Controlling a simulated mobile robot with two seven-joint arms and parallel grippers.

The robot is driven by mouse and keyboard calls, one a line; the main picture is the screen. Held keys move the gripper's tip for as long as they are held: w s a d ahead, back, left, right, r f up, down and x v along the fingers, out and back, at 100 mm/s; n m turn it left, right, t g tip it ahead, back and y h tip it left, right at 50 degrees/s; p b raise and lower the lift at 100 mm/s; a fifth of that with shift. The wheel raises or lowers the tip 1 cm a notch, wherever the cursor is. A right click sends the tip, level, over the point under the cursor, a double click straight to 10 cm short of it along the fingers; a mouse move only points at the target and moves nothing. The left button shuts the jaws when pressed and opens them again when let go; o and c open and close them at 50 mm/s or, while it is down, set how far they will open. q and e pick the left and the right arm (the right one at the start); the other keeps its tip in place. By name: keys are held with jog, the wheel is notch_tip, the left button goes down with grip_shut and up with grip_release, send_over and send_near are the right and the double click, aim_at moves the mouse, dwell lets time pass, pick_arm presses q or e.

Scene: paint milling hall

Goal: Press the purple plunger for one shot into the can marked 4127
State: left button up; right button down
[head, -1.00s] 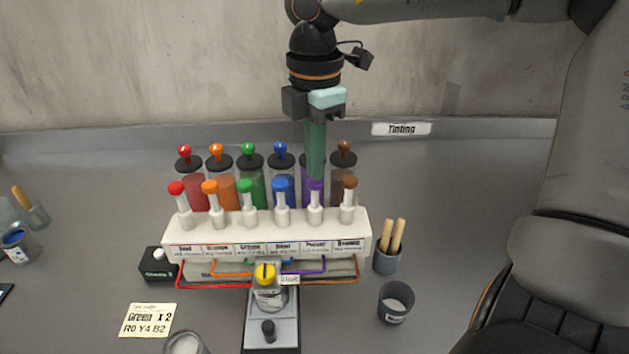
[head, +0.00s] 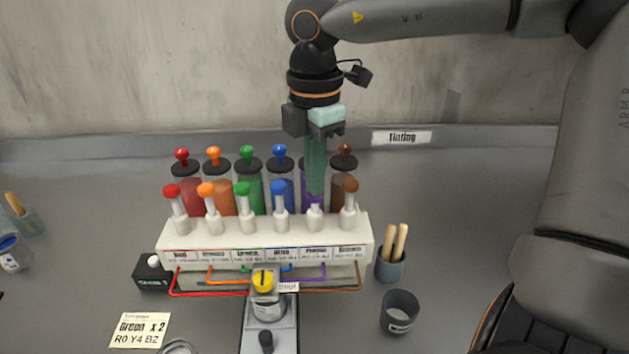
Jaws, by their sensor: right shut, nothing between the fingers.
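The purple plunger (head: 314,203) stands in the white dispenser block (head: 265,239), second from the right in the row. Its head is mostly hidden by my right gripper (head: 315,192), which points straight down with shut, empty fingers on top of it. The plunger sits lower than its neighbours, close to its white collar. A metal can (head: 267,307) stands under the yellow-capped outlet (head: 264,281) at the front of the block. I cannot read the number 4127 on it. My left gripper is not in view.
Other plungers in red (head: 172,190), orange, green, blue (head: 279,187) and brown (head: 350,185) stand close by. Coloured canisters stand behind. A stick holder (head: 391,264) and a dark cup (head: 399,311) are at right, a small black box (head: 151,273) and a note (head: 140,330) at left.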

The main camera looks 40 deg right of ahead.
jog(key=shift+r+p, duration=1)
jog(key=shift+r, duration=0.7)
notch_tip(320, 180, up, 5)
jog(key=p, duration=0.3)
